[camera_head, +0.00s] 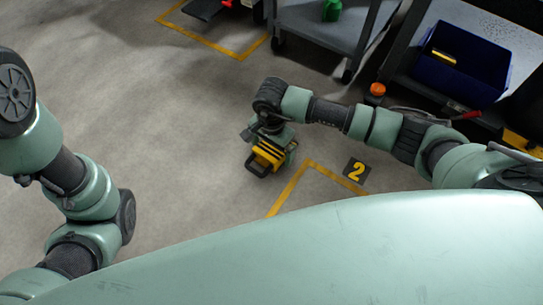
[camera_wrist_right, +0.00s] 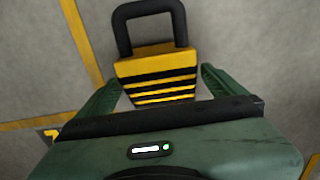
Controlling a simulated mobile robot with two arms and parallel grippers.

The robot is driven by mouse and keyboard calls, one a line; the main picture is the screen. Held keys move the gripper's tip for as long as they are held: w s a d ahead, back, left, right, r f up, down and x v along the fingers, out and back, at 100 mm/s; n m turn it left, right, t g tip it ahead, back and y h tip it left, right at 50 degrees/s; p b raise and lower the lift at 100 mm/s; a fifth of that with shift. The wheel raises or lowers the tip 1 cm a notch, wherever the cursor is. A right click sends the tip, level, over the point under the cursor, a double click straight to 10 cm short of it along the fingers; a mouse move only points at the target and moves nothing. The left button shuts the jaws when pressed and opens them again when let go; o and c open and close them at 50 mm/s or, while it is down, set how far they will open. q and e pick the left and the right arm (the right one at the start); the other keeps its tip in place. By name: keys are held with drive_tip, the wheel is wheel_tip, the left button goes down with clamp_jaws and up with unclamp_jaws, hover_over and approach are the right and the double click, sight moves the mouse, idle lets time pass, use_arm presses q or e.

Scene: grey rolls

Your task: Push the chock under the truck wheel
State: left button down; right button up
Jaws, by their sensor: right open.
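The chock (camera_head: 268,156) is a yellow and black striped block with a black loop handle, on the grey floor. It also shows in the right wrist view (camera_wrist_right: 157,72), its handle pointing away from the gripper. My right gripper (camera_head: 270,143) is down at the chock. In the wrist view its green fingers (camera_wrist_right: 160,80) are open, one on each side of the chock; I cannot tell whether they touch it. My left arm shows at the left of the head view, but no left gripper is visible. A dark wheel-like part (camera_head: 258,12) at the top edge is cut off, and I cannot tell whether it is the truck wheel.
A grey wheeled cart (camera_head: 318,30) stands at the top. A bench with a blue bin (camera_head: 460,68) is at the upper right. Yellow floor lines and a black "2" marker (camera_head: 356,170) lie nearby. The floor left of the chock is clear.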

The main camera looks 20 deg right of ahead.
drive_tip(key=c, duration=1.8)
drive_tip(key=shift+c, duration=1.1)
drive_tip(key=shift+r, duration=0.15)
